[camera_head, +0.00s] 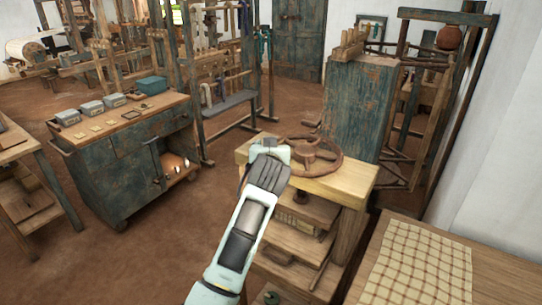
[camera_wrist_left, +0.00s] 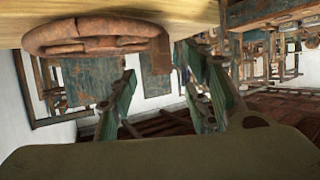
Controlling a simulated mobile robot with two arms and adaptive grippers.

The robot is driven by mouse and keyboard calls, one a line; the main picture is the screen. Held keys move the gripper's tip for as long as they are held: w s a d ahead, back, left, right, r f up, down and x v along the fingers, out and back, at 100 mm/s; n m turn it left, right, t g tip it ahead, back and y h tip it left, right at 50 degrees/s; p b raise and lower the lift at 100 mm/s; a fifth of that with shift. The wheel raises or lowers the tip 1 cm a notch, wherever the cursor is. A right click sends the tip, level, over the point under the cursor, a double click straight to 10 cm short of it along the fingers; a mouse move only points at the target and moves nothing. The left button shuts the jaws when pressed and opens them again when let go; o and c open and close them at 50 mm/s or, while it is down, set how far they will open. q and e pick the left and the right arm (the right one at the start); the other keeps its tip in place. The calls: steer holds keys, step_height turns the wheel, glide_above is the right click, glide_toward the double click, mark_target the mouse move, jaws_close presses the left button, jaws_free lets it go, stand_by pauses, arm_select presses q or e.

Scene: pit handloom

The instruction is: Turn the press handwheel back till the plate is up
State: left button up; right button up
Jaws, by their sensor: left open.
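The press handwheel (camera_head: 310,156), a reddish-brown spoked wheel, lies flat on the pale wooden top of the press (camera_head: 345,182). My left gripper (camera_head: 270,150) is at the left side of the wheel, seen from behind in the head view. In the left wrist view, which looks upside down, the handwheel (camera_wrist_left: 95,35) is close, at upper left. The open left fingers (camera_wrist_left: 165,105) show nothing clearly held between them; I cannot tell if they touch the rim. Wooden boards (camera_head: 308,208) show under the press top, partly behind my arm; the plate's height is unclear. My right gripper is not in view.
A blue-green cabinet (camera_head: 120,145) with small boxes stands at left. A tall worn blue-green block (camera_head: 360,105) stands right behind the press. A table with a checked cloth (camera_head: 415,268) is at front right. Brown floor (camera_head: 120,265) is free between cabinet and press.

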arm_select(q)
steer(key=shift+v, duration=1.2)
